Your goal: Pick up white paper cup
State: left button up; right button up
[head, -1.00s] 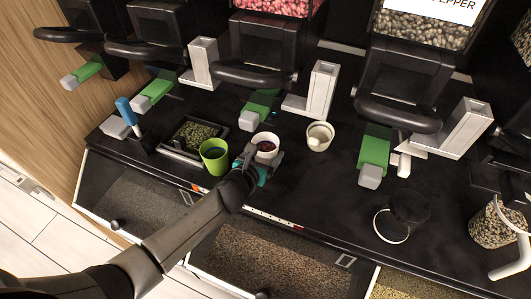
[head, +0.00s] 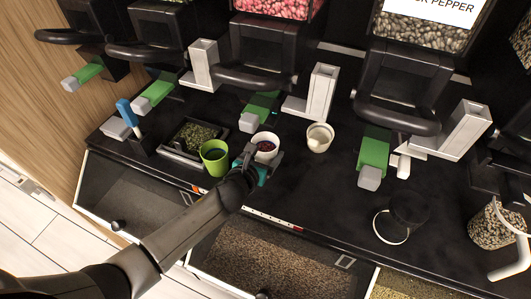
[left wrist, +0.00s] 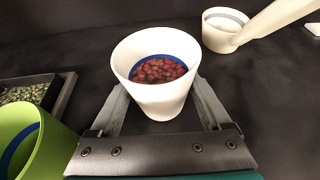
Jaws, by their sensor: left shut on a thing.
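The white paper cup (head: 265,143) holds dark red beans or peppercorns and stands upright at the front of the black counter. In the left wrist view the cup (left wrist: 160,97) sits between the two grey fingers of my left gripper (left wrist: 163,110). The fingers are shut on its sides. In the head view my left gripper (head: 257,158) reaches the cup from the front and covers part of its lower side. I cannot tell whether the cup's base touches the counter. My right gripper does not show.
A green cup (head: 214,163) stands close on the left, beside a tray of green bits (head: 194,135). Another white cup (head: 319,139) stands to the right with a pale scoop or handle near it. Dispensers with green levers (head: 373,150) line the back.

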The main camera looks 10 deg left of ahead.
aim_at(270, 140)
pick_arm(q)
jog(key=shift+r+p, duration=0.75)
jog(key=shift+r, duration=0.8)
jog(key=s+a, duration=0.1)
jog(key=s, duration=0.3)
jog(key=s+a, duration=0.1)
jog(key=s, duration=0.9)
jog(key=shift+s+a+f, duration=0.15)
jog(key=shift+a, duration=0.25)
jog(key=w+d+r+p, duration=0.2)
jog(key=d+r+p, duration=0.1)
jog(key=d, duration=0.3)
jog(key=w+d+r+p, duration=0.3)
jog(key=d, duration=0.3)
jog(key=f+b, duration=0.1)
jog(key=f, duration=0.1)
jog(key=f+b, duration=0.2)
jog(key=f, duration=0.1)
jog(key=shift+s+f, duration=0.2)
jog(key=shift+f, duration=0.15)
jog(key=shift+f+b, duration=1.15)
jog(key=shift+f, duration=0.55)
